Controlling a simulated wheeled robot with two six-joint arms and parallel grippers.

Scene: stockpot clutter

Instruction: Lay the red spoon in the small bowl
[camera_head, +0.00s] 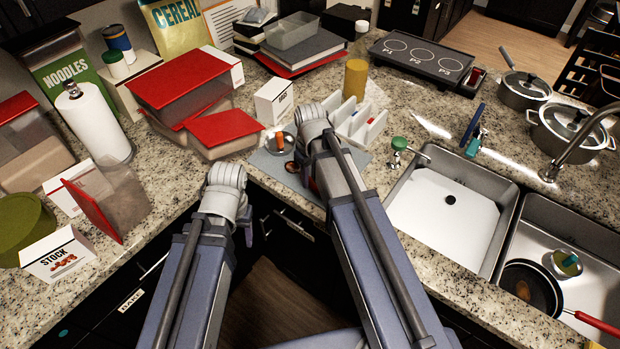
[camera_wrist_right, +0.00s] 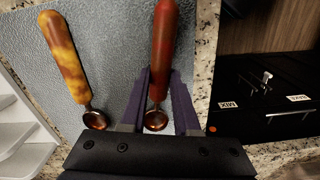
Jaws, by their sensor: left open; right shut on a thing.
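The red spoon (camera_wrist_right: 165,40) lies along the grey mat (camera_wrist_right: 105,25) in the right wrist view, with its bowl end towards me. My right gripper (camera_wrist_right: 160,80) is shut on it near the neck. In the head view the right arm hides most of the spoon and gripper. My left gripper (camera_head: 247,232) is open and empty in front of the counter edge, partly hidden by its own arm. A small round shiny thing with orange on top (camera_head: 280,142) stands at the mat's back; I cannot tell whether it is the small bowl.
A yellow-brown spoon (camera_wrist_right: 66,60) lies left of the red one. A white divided rack (camera_head: 358,124) stands beside the mat, and red-lidded boxes (camera_head: 224,130) stand behind left. The sink (camera_head: 440,215) is at the right, with a pan (camera_head: 530,285) in its second basin.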

